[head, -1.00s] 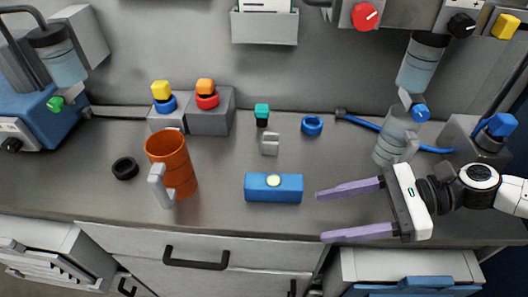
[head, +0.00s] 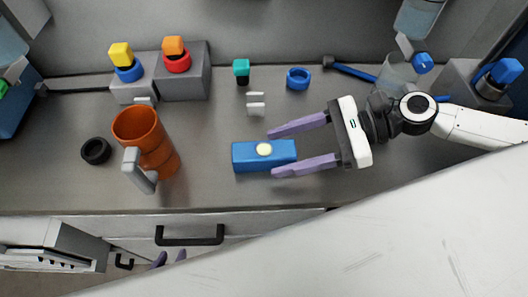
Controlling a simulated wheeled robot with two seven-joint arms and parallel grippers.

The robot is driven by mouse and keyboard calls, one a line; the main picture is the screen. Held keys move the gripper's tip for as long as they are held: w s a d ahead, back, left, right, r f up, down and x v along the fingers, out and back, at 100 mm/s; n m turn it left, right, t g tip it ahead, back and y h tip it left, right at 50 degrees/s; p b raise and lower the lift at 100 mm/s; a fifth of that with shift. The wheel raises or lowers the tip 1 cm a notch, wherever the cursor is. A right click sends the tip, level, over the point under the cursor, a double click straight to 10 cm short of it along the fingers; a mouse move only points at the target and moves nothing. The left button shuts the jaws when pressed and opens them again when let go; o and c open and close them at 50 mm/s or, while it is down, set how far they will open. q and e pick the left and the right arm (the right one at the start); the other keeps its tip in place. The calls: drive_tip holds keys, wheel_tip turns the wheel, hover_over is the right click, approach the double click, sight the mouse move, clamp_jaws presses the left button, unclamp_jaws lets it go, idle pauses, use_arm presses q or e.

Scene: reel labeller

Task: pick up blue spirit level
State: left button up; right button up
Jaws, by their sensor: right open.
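The blue spirit level (head: 246,158) with a pale round vial lies on the grey counter, its long side running left to right. My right gripper (head: 271,153) is open with purple fingers pointing left. My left gripper (head: 168,259) shows only as two purple tips below the counter's front edge; the rest is hidden behind a large white surface.
An orange mug (head: 138,125) with a grey handle and a black ring (head: 96,151) stand to the left. A small grey bracket (head: 256,108), a teal-capped piece (head: 241,75) and a blue ring (head: 298,84) are behind the level. Grey blocks (head: 184,88) with coloured knobs stand behind.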

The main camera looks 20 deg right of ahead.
sight(264, 155)
drive_tip(key=x, duration=0.4)
drive_tip(key=shift+w+a+f+p, duration=0.2)
drive_tip(key=shift+w+p, duration=0.05)
drive_tip(key=shift+p, duration=0.15)
